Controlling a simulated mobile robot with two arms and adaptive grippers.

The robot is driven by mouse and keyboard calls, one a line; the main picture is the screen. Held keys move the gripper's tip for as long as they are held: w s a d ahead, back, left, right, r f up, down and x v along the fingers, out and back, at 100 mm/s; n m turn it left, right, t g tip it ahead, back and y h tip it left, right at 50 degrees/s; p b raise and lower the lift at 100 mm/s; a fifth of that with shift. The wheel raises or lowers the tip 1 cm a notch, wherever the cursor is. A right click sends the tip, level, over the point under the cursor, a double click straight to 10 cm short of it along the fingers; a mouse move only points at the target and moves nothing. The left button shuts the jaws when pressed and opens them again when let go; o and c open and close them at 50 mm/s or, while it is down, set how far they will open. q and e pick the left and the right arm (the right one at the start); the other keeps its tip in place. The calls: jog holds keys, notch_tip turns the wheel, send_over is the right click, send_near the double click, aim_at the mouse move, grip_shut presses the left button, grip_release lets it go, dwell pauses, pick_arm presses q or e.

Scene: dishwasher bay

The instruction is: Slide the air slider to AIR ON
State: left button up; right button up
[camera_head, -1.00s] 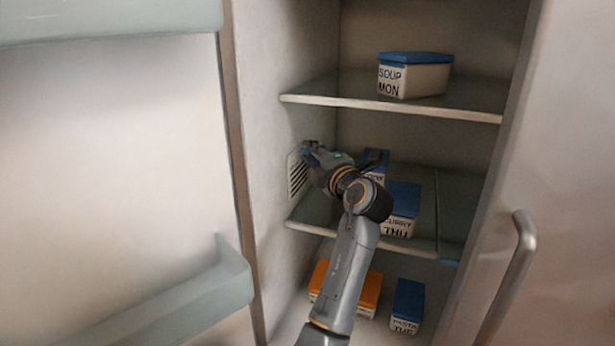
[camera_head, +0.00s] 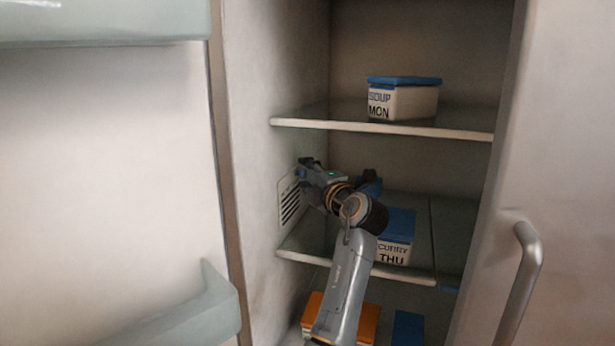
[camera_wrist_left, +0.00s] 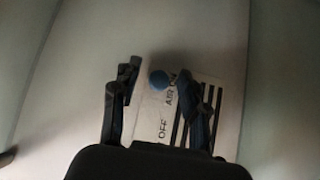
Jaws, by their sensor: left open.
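The air slider's round blue knob (camera_wrist_left: 158,79) sits on a light vent panel (camera_wrist_left: 145,119) in the left wrist view. The knob is beside the AIR ON lettering, at the end away from OFF; the lettering is partly hidden by a finger. My left gripper (camera_wrist_left: 157,86) is open, with a finger on either side of the knob. I cannot tell whether either finger touches it. In the head view, the left gripper (camera_head: 303,172) is at the left inner wall, over the upper part of the slotted panel (camera_head: 286,206). My right gripper is not in view.
A soup box (camera_head: 403,102) stands on the upper shelf (camera_head: 380,127). A curry box (camera_head: 397,240) stands on the middle shelf (camera_head: 415,274), close to my left arm. An orange-lidded box (camera_head: 368,323) is below. The open door (camera_head: 110,180) is at left; a handle (camera_head: 524,270) is at right.

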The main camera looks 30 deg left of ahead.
pick_arm(q)
jog(key=shift+s+d, duration=0.15)
jog(key=v, duration=0.7)
jog(key=shift+d+f, duration=0.1)
dwell(0.3)
